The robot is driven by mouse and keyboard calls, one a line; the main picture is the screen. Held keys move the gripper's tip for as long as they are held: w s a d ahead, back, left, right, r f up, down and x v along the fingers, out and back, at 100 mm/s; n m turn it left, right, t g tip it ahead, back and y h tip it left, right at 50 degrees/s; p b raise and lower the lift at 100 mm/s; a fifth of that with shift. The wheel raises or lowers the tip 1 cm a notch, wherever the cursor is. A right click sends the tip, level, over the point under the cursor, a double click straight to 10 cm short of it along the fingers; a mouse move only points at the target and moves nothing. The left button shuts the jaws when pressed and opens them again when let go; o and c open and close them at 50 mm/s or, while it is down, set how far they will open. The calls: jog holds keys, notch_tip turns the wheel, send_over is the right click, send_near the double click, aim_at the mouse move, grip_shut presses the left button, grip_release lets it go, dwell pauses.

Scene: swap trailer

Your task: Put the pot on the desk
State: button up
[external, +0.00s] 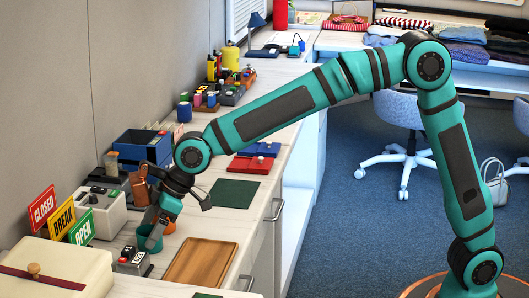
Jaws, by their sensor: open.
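A small teal pot-like vessel (150,238) stands on the light counter (226,195) at the lower left, partly hidden by my gripper. My gripper (160,214) is open and reaches down just above and beside this vessel; whether they touch I cannot tell. A copper-brown vessel (138,188) stands just left of my wrist and is partly hidden. Which of the two is the pot I cannot tell for sure. A white desk (350,42) with folded clothes stands at the back right.
A small grey box (133,262), a wooden tray (201,262) and a grey machine (98,211) crowd my gripper. CLOSED, BREAK and OPEN signs (62,217) stand left. A blue bin (141,146) is behind. A green mat (234,193) lies bare on the counter.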

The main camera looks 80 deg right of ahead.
jog(key=v, duration=1.1)
jog(key=s+d+r+m+t, duration=0.3)
jog(key=s+d+r+t, duration=0.3)
jog(key=s+d+r, duration=1.05)
jog(key=s+d+r+m+t+h, duration=0.1)
jog(key=s+d+t, duration=0.1)
jog(key=s, duration=0.7)
jog(key=s+d+r+t+h, duration=0.1)
jog(key=s+d+r, duration=0.1)
jog(key=s, duration=0.7)
jog(key=s+d+r+m+t+h, duration=0.1)
jog(key=s+d+t, duration=0.1)
jog(key=s, duration=0.7)
jog(key=shift+d+r+m+t, duration=0.3)
jog(key=shift+d, duration=0.5)
